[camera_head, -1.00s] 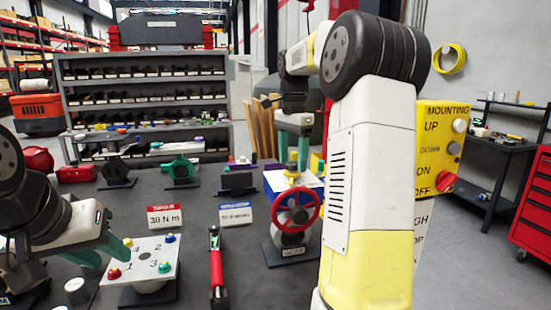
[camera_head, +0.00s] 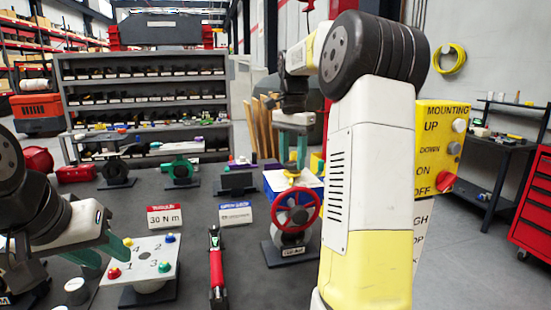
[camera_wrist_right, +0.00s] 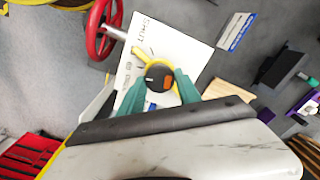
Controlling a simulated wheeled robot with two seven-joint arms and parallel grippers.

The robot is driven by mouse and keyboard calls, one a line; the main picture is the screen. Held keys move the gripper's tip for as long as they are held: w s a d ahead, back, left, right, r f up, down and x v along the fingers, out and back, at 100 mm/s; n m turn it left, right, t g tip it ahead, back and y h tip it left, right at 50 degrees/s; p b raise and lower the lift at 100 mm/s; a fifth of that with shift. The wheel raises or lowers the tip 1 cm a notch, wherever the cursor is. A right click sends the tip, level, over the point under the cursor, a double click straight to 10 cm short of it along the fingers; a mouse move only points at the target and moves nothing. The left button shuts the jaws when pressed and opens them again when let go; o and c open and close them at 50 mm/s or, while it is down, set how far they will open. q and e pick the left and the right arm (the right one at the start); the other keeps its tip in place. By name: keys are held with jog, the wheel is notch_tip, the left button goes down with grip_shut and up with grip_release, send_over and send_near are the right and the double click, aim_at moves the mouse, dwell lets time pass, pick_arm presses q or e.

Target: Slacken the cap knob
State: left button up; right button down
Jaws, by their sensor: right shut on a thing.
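The cap knob (camera_wrist_right: 158,76) is a dark round knob with an orange mark, set on a yellow piece above a white plate marked SHUT (camera_wrist_right: 144,39). The yellow piece (camera_head: 291,174) also shows in the head view, behind the red handwheel (camera_head: 293,212). My right gripper (camera_wrist_right: 160,84) is shut on the cap knob, with a green finger on each side of it. It also shows in the head view (camera_head: 293,160), pointing down. My left gripper (camera_head: 103,256) is open, its green fingers apart beside the panel with numbered knobs (camera_head: 147,245).
A torque wrench (camera_head: 216,266) with a red body lies on the dark bench between the panel and the handwheel. Two small signs (camera_head: 165,216) stand behind it. Green and dark valves (camera_head: 181,170) stand further back. My right arm hides the bench's right side.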

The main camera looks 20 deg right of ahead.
jog(key=n, duration=1.3)
jog(key=shift+a+n, duration=0.1)
jog(key=shift+n, duration=0.3)
dwell(0.3)
jog(key=c, duration=0.8)
grip_release()
jog(key=shift+c, duration=0.2)
